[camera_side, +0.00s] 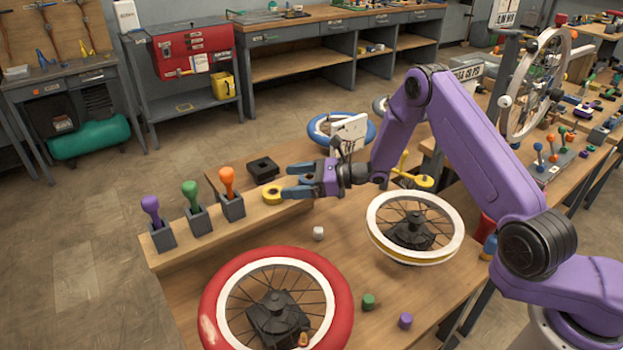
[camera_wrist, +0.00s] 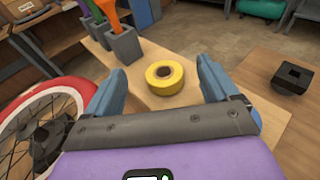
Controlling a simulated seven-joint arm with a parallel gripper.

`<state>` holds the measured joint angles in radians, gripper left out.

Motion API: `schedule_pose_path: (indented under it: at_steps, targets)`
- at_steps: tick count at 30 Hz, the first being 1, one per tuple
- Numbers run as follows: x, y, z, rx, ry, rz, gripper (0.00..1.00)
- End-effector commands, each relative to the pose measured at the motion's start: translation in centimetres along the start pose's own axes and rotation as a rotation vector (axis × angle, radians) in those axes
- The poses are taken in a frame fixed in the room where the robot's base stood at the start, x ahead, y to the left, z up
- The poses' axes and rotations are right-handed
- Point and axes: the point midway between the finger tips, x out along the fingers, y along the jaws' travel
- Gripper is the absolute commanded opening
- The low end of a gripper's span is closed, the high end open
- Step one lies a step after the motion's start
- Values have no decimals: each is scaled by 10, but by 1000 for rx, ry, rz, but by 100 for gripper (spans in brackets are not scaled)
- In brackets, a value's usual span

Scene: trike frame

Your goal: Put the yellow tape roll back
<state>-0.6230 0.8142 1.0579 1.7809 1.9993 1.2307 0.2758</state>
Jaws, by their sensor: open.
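The yellow tape roll (camera_side: 272,194) lies flat on the raised wooden shelf along the back of the workbench, right of the orange-handled tool. In the wrist view the tape roll (camera_wrist: 165,77) sits ahead of and between my two blue fingers, with bare wood around it. My gripper (camera_side: 284,182) is open and empty, its fingertips close to the roll. In the wrist view my gripper (camera_wrist: 160,82) has a finger on each side of the roll. I cannot tell whether either finger touches it.
Grey holders with purple (camera_side: 151,208), green (camera_side: 190,194) and orange (camera_side: 227,181) handled tools stand left of the roll. A black square block (camera_side: 263,169) lies behind it. A red-tyred wheel (camera_side: 215,301) and a white-rimmed wheel (camera_side: 455,222) lie on the bench. A small white piece (camera_side: 318,232) lies between them.

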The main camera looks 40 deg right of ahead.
Motion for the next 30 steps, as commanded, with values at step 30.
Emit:
schedule_pose_path:
  at_steps: [30]
  targets:
    - [-28,96,48,-289,61,448,88]
